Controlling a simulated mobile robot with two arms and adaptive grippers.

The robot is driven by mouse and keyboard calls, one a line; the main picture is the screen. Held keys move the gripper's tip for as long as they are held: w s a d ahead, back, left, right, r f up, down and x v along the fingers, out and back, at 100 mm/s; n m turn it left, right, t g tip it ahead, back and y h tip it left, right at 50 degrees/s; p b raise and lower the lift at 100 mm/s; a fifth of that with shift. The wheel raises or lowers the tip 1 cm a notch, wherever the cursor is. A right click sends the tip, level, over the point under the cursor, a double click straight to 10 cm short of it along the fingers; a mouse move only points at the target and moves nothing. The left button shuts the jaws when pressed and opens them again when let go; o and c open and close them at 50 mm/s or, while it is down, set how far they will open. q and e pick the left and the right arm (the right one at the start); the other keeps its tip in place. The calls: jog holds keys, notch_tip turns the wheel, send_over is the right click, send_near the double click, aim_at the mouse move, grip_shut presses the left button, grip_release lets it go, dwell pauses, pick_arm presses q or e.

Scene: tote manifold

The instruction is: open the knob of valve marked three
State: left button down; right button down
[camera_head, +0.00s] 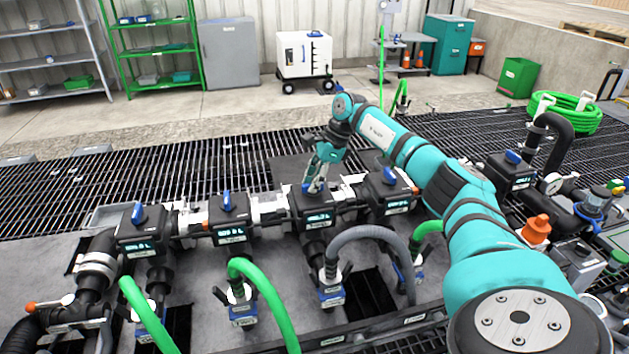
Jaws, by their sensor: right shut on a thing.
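A row of black valve boxes with small lit displays runs across the manifold, and each has a blue knob on top. The third box from the left (318,220) stands under my right gripper (314,186). That gripper points down and is shut on this box's blue knob (306,188), which its fingers partly hide. The display text is too small to read for certain. The first knob (138,214), second knob (227,201) and fourth knob (389,176) stand free. My left gripper is out of view.
Green hoses (268,290) and a grey hose (372,233) arch in front of the boxes. My right arm reaches over the fourth box. A black pipe with a gauge (553,183) stands at the right. Dark floor grating (190,175) lies behind the manifold.

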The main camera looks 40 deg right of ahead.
jog(key=shift+f+n+g, duration=0.15)
jog(key=shift+n+g, duration=0.15)
jog(key=shift+n, duration=0.3)
jog(key=shift+s+a, duration=0.1)
jog(key=c, duration=1.3)
grip_release()
jog(key=shift+r, duration=0.25)
jog(key=v, duration=1.1)
jog(key=shift+d+r, duration=0.2)
jog(key=shift+d, duration=0.1)
